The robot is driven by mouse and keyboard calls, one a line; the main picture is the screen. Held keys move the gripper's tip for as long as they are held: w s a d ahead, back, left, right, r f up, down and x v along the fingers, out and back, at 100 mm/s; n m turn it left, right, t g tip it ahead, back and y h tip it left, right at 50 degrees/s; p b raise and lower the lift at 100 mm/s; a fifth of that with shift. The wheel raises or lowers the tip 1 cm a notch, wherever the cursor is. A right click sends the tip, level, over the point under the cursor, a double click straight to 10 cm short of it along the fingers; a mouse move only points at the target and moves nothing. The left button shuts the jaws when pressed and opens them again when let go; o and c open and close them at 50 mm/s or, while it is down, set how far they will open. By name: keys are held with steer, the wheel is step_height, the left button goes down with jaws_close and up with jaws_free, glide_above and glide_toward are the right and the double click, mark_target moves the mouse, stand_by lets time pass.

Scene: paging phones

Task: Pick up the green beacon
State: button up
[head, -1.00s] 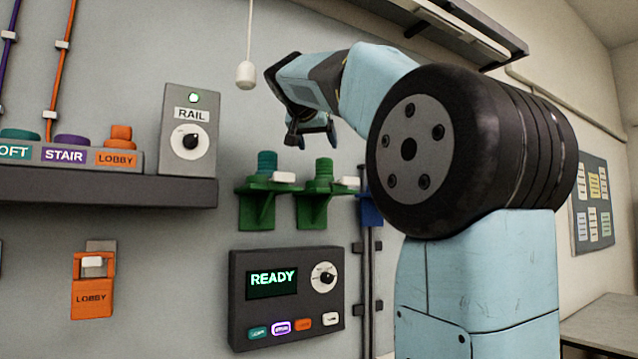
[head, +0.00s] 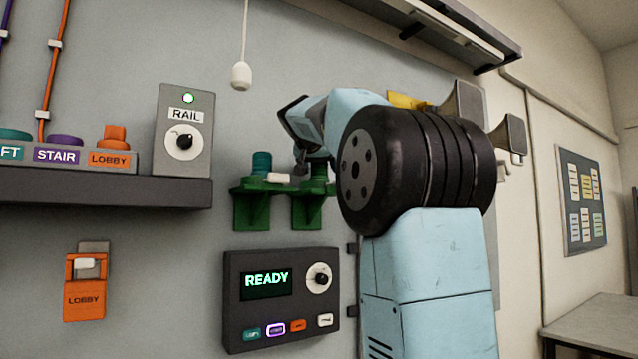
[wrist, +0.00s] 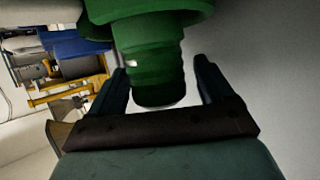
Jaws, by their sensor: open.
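The green beacon (head: 319,170) stands on the right-hand green bracket (head: 307,211) on the wall, partly hidden by my arm and gripper in the head view. In the wrist view the green beacon (wrist: 150,62) fills the upper middle, appearing upside down under its green bracket. My gripper (wrist: 163,85) is open, with one dark finger on each side of the beacon's end. Gaps show between the fingers and the beacon. In the head view my gripper (head: 303,163) is at the beacon's upper left, its fingertips hard to make out.
A teal beacon (head: 262,164) stands on the green bracket just left. A white label block (head: 278,178) sits between them. Below is a dark READY panel (head: 282,302). A hanging pull cord (head: 241,76) is at upper left, and a blue bracket (wrist: 75,48) shows in the wrist view.

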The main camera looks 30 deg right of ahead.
steer(key=shift+w+d+f, duration=0.2)
steer(key=shift+w+d, duration=0.1)
steer(key=shift+d, duration=0.1)
steer(key=shift+c, duration=0.2)
steer(key=c, duration=1.4)
